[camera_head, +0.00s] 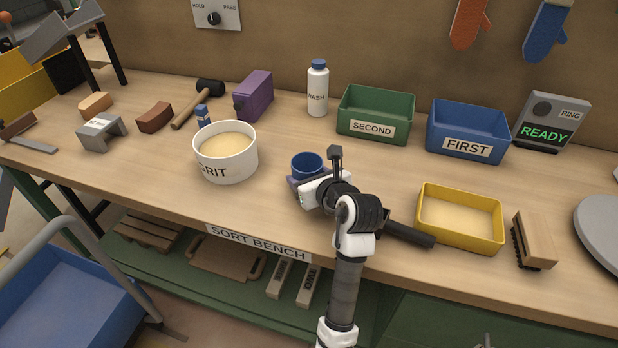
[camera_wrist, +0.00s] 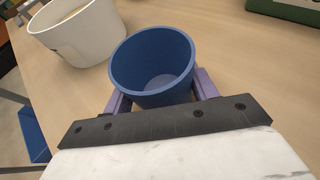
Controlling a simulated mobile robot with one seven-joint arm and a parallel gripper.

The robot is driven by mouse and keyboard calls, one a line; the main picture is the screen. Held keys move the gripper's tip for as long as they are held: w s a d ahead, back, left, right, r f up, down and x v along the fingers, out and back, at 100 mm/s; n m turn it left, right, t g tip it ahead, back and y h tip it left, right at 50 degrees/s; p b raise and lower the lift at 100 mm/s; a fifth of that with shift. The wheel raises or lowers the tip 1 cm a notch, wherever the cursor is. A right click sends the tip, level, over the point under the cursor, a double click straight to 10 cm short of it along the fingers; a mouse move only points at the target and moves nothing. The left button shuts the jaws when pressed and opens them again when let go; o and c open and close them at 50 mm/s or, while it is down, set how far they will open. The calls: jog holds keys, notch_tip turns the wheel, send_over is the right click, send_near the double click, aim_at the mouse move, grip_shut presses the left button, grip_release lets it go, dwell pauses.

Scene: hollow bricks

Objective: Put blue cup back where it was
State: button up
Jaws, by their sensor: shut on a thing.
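The blue cup (camera_head: 307,163) is near the middle of the bench, upright, and looks empty inside. In the wrist view the cup (camera_wrist: 154,62) sits between the two purple fingers of my gripper (camera_wrist: 160,98), one on each side. My gripper (camera_head: 306,178) is shut on the cup. The cup's lower part is mostly hidden by my gripper in the head view. I cannot tell whether its base touches the bench.
A white GRIT tub (camera_head: 238,170) stands left of the cup. Behind are a white WASH bottle (camera_head: 318,90), a green SECOND bin (camera_head: 375,113) and a blue FIRST bin (camera_head: 468,130). A yellow tray (camera_head: 460,240) lies to the right. Bench between tub and cup is clear.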

jog(key=shift+f, duration=0.2)
jog(key=o, duration=1.1)
jog(key=shift+r, duration=0.1)
jog(key=shift+r, duration=0.15)
jog(key=b+v, duration=0.1)
jog(key=v, duration=1.1)
jog(key=shift+d, duration=0.1)
